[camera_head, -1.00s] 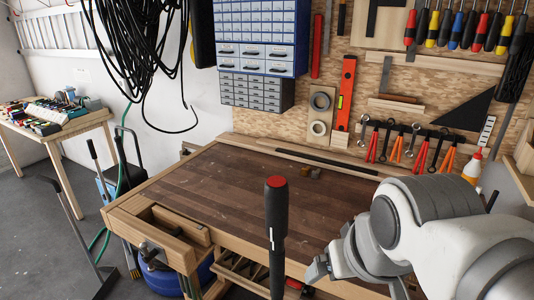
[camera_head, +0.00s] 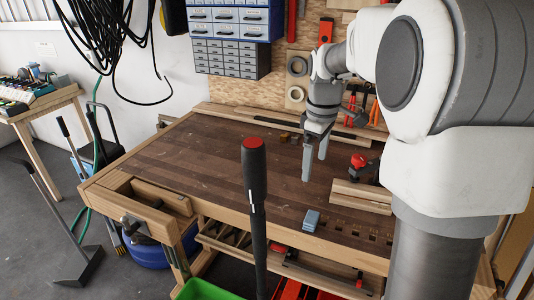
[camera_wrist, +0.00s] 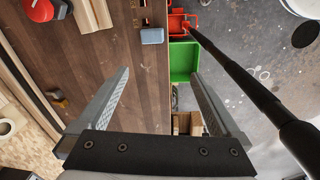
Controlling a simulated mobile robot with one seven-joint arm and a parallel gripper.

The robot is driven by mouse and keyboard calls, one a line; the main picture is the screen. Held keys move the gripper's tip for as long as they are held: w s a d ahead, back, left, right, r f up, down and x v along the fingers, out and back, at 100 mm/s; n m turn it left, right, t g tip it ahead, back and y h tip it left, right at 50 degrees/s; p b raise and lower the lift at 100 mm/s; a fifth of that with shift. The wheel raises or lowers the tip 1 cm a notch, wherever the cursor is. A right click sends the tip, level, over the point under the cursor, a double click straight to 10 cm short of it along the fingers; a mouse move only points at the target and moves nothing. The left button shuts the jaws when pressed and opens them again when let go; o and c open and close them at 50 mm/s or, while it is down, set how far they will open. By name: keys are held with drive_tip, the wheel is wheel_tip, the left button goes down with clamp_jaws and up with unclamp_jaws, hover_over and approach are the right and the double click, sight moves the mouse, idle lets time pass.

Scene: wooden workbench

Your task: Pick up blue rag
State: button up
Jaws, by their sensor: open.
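The blue rag (camera_head: 311,220) is a small, folded light-blue block lying on the workbench (camera_head: 190,150) near its front edge, right of the middle. It also shows in the wrist view (camera_wrist: 152,36), near the top, on the bench's edge strip. My gripper (camera_head: 314,168) is over the bench with its fingers pointing down, behind the rag and apart from it. In the wrist view my gripper (camera_wrist: 160,78) has its two fingers wide apart with nothing between them, and the rag shows beyond the fingertips.
Wooden boards (camera_head: 362,196) and a red-topped tool (camera_head: 360,163) lie right of the rag. A dark upright handle (camera_head: 254,190) stands in front of the bench. Below the front edge are a green bin (camera_head: 205,290) and red bins (camera_head: 290,290). The bench's left half is clear.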

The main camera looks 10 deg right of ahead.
drive_tip(key=w+d+f+n+g, duration=0.1)
drive_tip(key=w+d+f+n, duration=0.1)
drive_tip(key=w+f, duration=0.2)
drive_tip(key=b, duration=0.1)
hover_over(312, 217)
drive_tip(key=f, duration=1.2)
drive_tip(key=shift+w+a+f, duration=0.15)
drive_tip(key=shift+w+f, duration=0.1)
drive_tip(key=shift+s+f+b, duration=0.15)
drive_tip(key=shift+f+b, duration=0.05)
drive_tip(key=shift+f, duration=1.15)
drive_tip(key=shift+s+f+b, duration=0.15)
drive_tip(key=shift+f+b, duration=0.05)
drive_tip(key=shift+f, duration=1.1)
drive_tip(key=c, duration=1.3)
drive_tip(key=shift+r, duration=0.1)
drive_tip(key=shift+c, duration=0.2)
drive_tip(key=shift+r, duration=0.1)
